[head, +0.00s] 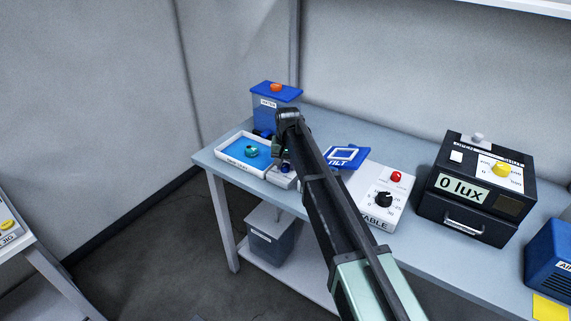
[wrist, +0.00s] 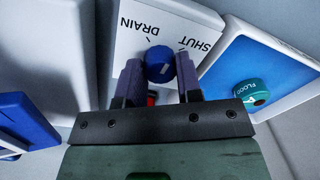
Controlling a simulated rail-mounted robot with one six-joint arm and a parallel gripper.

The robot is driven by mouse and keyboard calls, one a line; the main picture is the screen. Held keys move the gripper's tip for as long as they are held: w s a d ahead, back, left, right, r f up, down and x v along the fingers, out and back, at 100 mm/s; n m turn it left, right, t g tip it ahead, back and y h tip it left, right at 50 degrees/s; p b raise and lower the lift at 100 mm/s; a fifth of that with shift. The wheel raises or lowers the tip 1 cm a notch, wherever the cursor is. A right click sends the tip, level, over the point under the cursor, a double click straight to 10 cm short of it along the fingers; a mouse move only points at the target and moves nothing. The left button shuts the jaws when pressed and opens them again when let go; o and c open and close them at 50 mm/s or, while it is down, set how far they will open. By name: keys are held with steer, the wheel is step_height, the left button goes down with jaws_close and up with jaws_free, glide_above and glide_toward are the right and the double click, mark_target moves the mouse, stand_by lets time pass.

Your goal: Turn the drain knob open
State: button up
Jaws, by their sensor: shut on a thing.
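The drain knob (wrist: 159,65) is a round blue knob on a white panel (wrist: 125,62) marked DRAIN and SHUT, with a short tick by each word. A small light mark shows on the knob's near side, but I cannot tell which word it points to. My gripper (wrist: 160,80) is shut on the knob, one finger on each side. A small red part (wrist: 152,97) shows between the fingers. In the head view my gripper (head: 281,158) is over the bench's left end, with the dark blue knob partly hidden at its tip.
A white tray (head: 224,151) with blue inside and a teal float lies left of my gripper. A blue-lidded water tank (head: 265,110) stands behind. A blue TILT plate (head: 356,157), a TABLE control box (head: 403,206) and a black lux box (head: 475,185) stand to the right.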

mark_target(286, 164)
steer(key=n, duration=0.4)
steer(key=shift+n, duration=2.9)
steer(key=o, duration=0.9)
steer(key=shift+o, duration=0.2)
step_height(286, 164, up, 11)
steer(key=p, duration=1)
steer(key=shift+w+p, duration=0.2)
steer(key=shift+p, duration=0.2)
